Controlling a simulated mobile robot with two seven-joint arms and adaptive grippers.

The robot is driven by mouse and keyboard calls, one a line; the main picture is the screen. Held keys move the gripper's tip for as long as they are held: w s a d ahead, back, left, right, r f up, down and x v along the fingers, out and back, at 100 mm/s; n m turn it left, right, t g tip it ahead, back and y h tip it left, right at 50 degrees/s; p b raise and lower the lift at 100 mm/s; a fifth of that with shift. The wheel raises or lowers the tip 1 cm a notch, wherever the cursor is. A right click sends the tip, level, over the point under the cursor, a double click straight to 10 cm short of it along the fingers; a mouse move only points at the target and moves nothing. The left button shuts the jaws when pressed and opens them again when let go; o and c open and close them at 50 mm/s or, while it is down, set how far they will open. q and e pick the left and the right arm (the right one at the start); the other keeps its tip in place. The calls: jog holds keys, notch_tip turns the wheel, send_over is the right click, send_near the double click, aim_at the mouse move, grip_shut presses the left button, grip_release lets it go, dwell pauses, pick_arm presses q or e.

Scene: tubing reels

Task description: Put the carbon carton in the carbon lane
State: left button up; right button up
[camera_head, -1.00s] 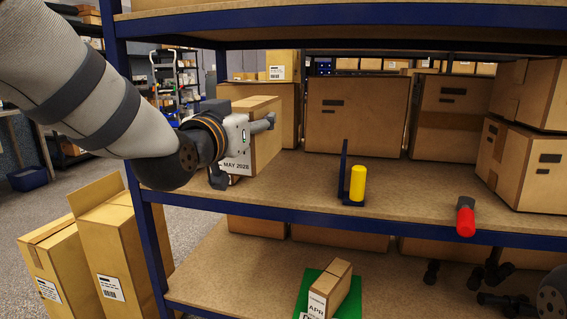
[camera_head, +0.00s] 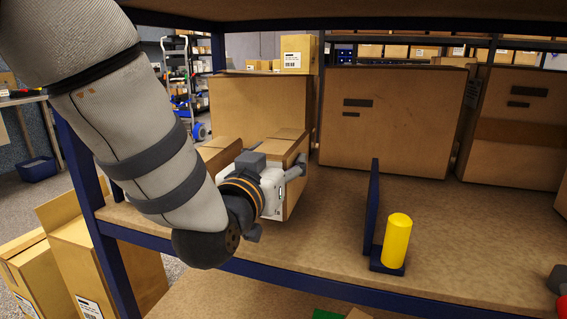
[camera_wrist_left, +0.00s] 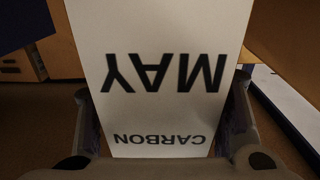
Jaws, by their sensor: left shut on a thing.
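The carbon carton (camera_head: 297,165) is a brown box at the left of the middle shelf. In the left wrist view its white label (camera_wrist_left: 160,75) fills the middle, upside down, reading MAY and CARBON. My left gripper (camera_head: 277,200) is shut on it, with a finger on either side of the label. I cannot tell whether the carton touches the shelf. Another brown carton (camera_head: 218,150) stands just left of it, partly behind my arm. No lane name is readable. My right gripper is not in view.
A blue upright plate (camera_head: 372,205) with a yellow cylinder (camera_head: 397,240) stands at the shelf's front, right of the carton. Large boxes (camera_head: 385,120) line the back. Bare shelf (camera_head: 325,225) lies between carton and plate. A red-and-dark object (camera_head: 561,295) is at the right edge.

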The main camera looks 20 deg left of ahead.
pick_arm(q)
jog(key=f, duration=0.2)
jog(key=shift+w+f, duration=0.3)
jog(key=shift+f, duration=0.05)
jog(key=shift+s+r, duration=0.2)
jog(key=shift+s, duration=0.15)
jog(key=o, duration=1.7)
jog(key=shift+w+f, duration=0.1)
jog(key=shift+f, duration=0.1)
jog(key=shift+r, duration=0.1)
